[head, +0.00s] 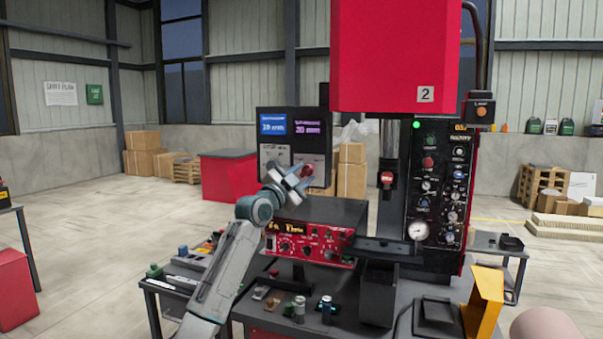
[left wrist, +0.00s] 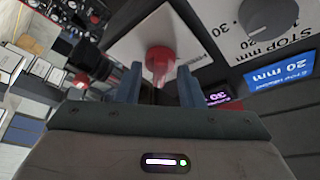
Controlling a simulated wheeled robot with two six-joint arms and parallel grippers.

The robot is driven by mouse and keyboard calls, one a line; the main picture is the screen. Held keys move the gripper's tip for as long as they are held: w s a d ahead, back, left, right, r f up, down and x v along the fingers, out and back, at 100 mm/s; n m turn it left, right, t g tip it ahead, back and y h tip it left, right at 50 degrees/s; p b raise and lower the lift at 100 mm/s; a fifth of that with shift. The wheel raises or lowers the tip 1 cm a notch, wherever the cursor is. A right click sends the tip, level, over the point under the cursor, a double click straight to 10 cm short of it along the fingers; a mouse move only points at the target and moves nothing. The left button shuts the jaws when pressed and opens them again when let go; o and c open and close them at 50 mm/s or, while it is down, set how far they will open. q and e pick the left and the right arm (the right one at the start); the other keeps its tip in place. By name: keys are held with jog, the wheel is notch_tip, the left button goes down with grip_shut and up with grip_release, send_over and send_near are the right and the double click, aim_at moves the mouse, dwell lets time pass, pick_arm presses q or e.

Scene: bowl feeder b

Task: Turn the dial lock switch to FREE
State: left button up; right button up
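A red knob (left wrist: 160,60) sits on a pale plate of the dark stop panel (head: 291,114). I take it for the dial lock switch, but no FREE marking is legible. In the head view the red knob (head: 308,171) shows just beyond my left gripper (head: 292,180). In the left wrist view the two fingers of my left gripper (left wrist: 160,84) stand apart on either side of the knob, with a gap visible at each side. Contact cannot be told. A grey dial (left wrist: 268,17) beside it is marked "STOP mm". My right gripper is not in view.
The panel's blue display (head: 272,125) reads 20 mm, beside a purple one (head: 306,127). A red control box (head: 308,242) stands below. The red press head (head: 395,55) and black control panel (head: 440,185) are to the right. Small parts lie on the bench.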

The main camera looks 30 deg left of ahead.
pick_arm(q)
jog(key=shift+c, duration=0.4)
jog(key=shift+s+r, duration=0.1)
jog(key=shift+r, duration=0.05)
grip_shut()
